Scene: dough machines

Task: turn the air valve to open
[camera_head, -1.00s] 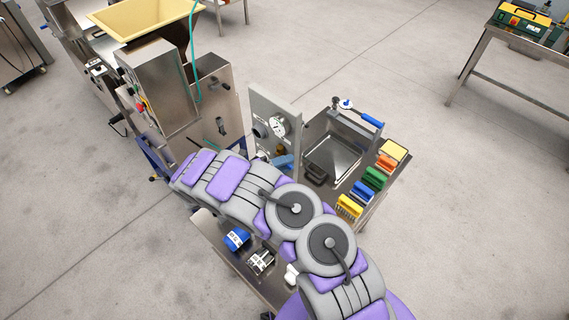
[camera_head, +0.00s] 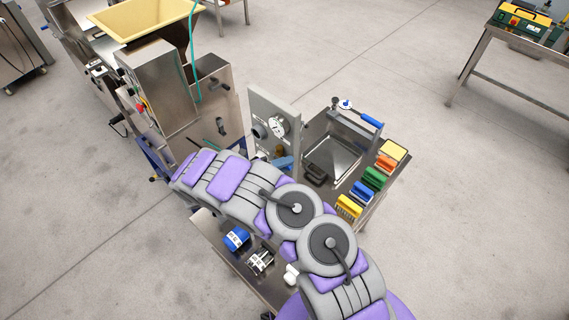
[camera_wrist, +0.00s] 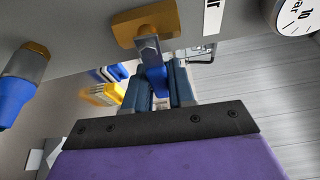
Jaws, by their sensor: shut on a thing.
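The air valve shows in the wrist view as a brass body (camera_wrist: 146,22) on a grey panel (camera_wrist: 85,38), with a grey metal lever that has a blue grip (camera_wrist: 155,80). My gripper (camera_wrist: 164,85) has its two dark blue fingers on either side of the blue grip and is shut on it. The lever runs from the brass body down toward my gripper. In the head view the upright panel (camera_head: 287,108) stands beyond my arm. My arm hides the gripper there.
A round gauge (camera_wrist: 297,12) sits at the wrist view's top right. A blue-ended fitting (camera_wrist: 17,92) is at left.

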